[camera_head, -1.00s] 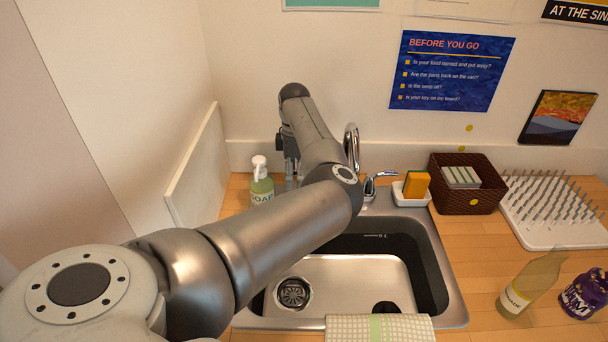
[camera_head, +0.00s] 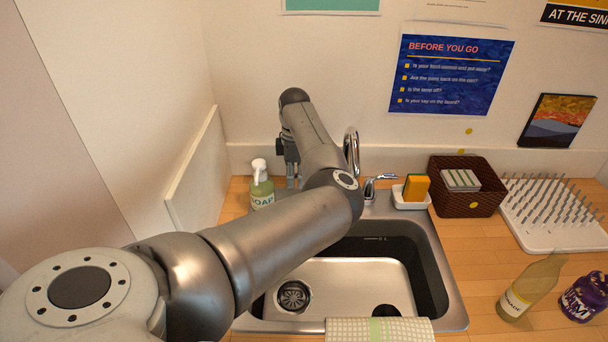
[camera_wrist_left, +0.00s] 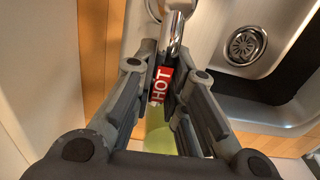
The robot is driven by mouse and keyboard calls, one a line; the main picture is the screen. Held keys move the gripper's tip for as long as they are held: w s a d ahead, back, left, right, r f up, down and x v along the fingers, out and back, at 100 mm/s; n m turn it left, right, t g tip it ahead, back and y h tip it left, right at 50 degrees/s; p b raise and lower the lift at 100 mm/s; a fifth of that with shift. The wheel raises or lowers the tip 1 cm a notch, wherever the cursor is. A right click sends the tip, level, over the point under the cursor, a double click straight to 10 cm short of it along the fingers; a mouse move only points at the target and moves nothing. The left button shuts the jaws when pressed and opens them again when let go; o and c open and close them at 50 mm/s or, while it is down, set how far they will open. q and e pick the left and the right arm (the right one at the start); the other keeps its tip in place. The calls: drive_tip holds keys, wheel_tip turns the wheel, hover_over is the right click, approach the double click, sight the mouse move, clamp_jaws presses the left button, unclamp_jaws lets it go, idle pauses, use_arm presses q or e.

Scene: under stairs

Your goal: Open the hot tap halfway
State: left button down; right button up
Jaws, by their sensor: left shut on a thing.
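The hot tap's chrome lever (camera_wrist_left: 172,36) carries a red label reading HOT (camera_wrist_left: 161,85). In the left wrist view my left gripper (camera_wrist_left: 161,78) has its fingers on both sides of the labelled end and is shut on it. In the head view my left gripper (camera_head: 291,173) is behind the sink's left rear corner, and my arm hides the hot lever. The curved chrome spout (camera_head: 351,150) stands right of my forearm. Another chrome lever (camera_head: 383,177) shows right of the spout. My right gripper is not in view.
A green soap bottle (camera_head: 261,188) stands close left of my gripper. The steel sink (camera_head: 455,308) lies below my arm. A sponge dish (camera_head: 412,200), a brown basket (camera_head: 480,205) and a drying rack (camera_head: 545,235) stand to the right.

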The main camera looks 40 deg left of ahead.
use_arm(q)
drive_tip(key=shift+s+d+r+n+p, duration=0.15)
drive_tip(key=shift+d+n+p, duration=0.15)
drive_tip(key=shift+n, duration=0.25)
drive_tip(key=shift+s+d+r+n+p, duration=0.1)
drive_tip(key=shift+s+d+n+p, duration=0.1)
drive_tip(key=shift+n+p, duration=0.3)
drive_tip(key=shift+s+d+n+p, duration=0.15)
drive_tip(key=shift+d+n+p, duration=0.1)
drive_tip(key=shift+n, duration=0.35)
drive_tip(key=shift+s+d+n+p, duration=0.1)
drive_tip(key=shift+d+n+p, duration=0.15)
drive_tip(key=shift+n, duration=0.3)
drive_tip(key=shift+s+d+f+n, duration=0.15)
drive_tip(key=shift+d+n, duration=0.25)
drive_tip(key=shift+n, duration=0.7)
drive_tip(key=shift+d+n+p, duration=0.3)
drive_tip(key=shift+n+p, duration=0.2)
drive_tip(key=shift+p, duration=0.1)
drive_tip(key=shift+s+d+n, duration=0.1)
drive_tip(key=shift+d+n, duration=0.05)
drive_tip(key=shift+n, duration=0.25)
drive_tip(key=c, duration=0.6)
unclamp_jaws()
drive_tip(key=shift+c, duration=0.2)
